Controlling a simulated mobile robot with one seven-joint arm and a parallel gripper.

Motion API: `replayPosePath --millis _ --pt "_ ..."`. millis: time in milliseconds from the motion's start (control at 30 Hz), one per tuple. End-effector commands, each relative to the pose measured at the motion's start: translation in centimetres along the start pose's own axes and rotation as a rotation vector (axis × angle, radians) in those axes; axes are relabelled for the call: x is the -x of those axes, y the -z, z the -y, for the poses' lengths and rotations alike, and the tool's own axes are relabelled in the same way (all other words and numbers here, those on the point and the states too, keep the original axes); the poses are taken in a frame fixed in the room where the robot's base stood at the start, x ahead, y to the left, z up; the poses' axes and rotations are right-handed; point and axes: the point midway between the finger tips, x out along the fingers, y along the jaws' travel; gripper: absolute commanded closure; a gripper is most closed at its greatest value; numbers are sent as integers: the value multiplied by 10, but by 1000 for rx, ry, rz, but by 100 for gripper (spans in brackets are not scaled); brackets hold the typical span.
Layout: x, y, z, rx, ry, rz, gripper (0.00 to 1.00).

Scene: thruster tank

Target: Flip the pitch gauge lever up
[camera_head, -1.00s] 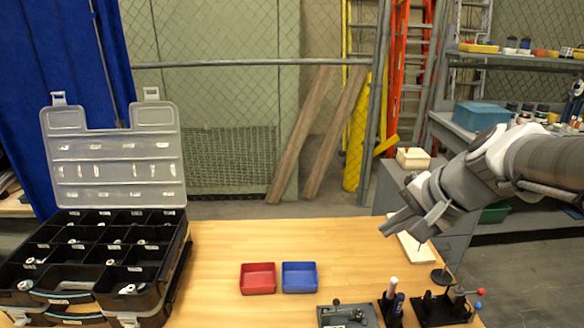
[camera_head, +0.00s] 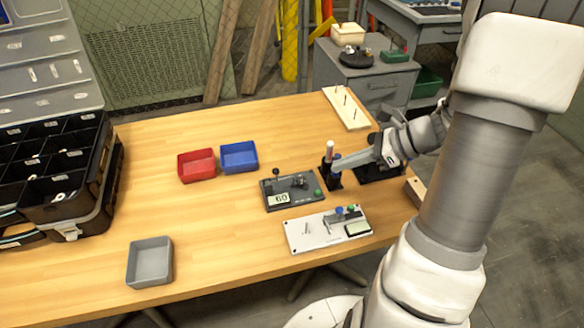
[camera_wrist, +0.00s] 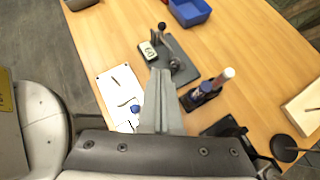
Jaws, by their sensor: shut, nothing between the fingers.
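The dark grey gauge (camera_head: 293,202), which I take to be the pitch gauge, lies on the table left of my gripper and has a display reading 60. A black-knobbed lever (camera_head: 276,174) sticks up at its back left, and dark metal parts and a green button sit on its right. In the wrist view the gauge (camera_wrist: 181,72) is beyond my fingertips, with a black knob (camera_wrist: 162,27) at its far end. My gripper (camera_head: 336,165) is shut and empty, low over the table by the pen holder. In the wrist view its fingers (camera_wrist: 160,75) are together, apart from the gauge.
A black holder with a white-topped pen and a blue item (camera_wrist: 207,90) stands close to my gripper. A white plate device (camera_head: 327,230) lies in front of the gauge. Red (camera_head: 197,166), blue (camera_head: 239,157) and grey (camera_head: 149,262) bins are to the left. The front middle table is clear.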

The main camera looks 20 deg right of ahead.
Motion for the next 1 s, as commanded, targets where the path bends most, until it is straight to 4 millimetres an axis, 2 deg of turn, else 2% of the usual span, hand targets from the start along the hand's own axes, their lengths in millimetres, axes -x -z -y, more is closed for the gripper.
replayPosePath --millis 333,467,567,967,1000 --pt "-1 1 0 -5 0 3 100" --pt "-8 1 0 -5 0 2 100" --pt "-22 2 0 -4 -3 3 100" --pt "-106 3 -1 -4 -4 1 100" --pt "-109 -6 0 0 -3 3 100"
